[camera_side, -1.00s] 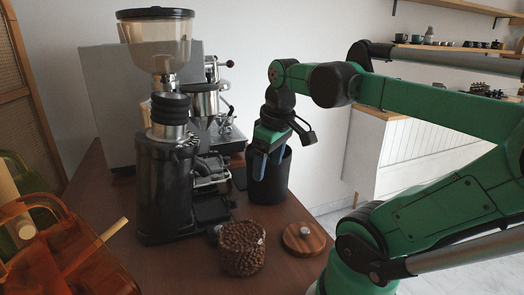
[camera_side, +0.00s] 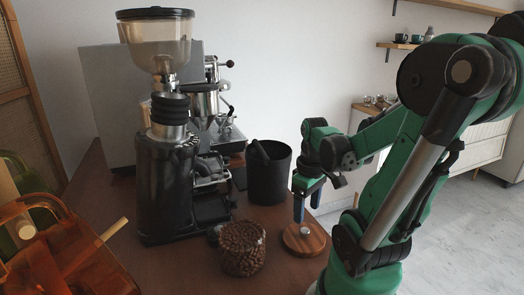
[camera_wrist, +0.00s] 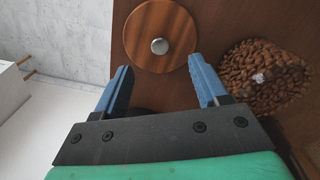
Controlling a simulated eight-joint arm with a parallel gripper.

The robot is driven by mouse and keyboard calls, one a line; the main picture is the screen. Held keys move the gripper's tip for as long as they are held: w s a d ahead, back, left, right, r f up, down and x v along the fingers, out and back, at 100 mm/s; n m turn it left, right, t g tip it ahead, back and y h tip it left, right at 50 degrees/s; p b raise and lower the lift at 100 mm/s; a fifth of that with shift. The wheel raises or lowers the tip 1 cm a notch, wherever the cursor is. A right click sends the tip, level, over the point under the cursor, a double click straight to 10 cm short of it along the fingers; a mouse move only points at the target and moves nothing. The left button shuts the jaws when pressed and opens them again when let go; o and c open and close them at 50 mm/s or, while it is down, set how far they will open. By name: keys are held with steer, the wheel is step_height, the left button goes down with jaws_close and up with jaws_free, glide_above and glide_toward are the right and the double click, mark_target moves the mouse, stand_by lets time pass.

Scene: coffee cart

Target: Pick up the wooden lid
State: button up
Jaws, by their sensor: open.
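The wooden lid (camera_side: 306,242) is a round striped disc with a small metal knob. It lies flat on the brown table near its right edge, beside the jar of coffee beans. In the wrist view the lid (camera_wrist: 160,36) is at the top, just ahead of the fingers, with its knob (camera_wrist: 159,46) roughly between their lines. My gripper (camera_side: 305,208) points down above the lid. Its blue fingers are open and empty, and they also show in the wrist view (camera_wrist: 163,84). No contact with the lid shows.
The glass jar of coffee beans (camera_side: 242,250) stands left of the lid; it is at the right in the wrist view (camera_wrist: 265,78). A black bin (camera_side: 268,180) stands behind. A coffee grinder (camera_side: 168,190) is to the left. The table ends just right of the lid.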

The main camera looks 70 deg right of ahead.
mark_target(305, 230)
steer(key=shift+f, duration=2.8)
jaws_close()
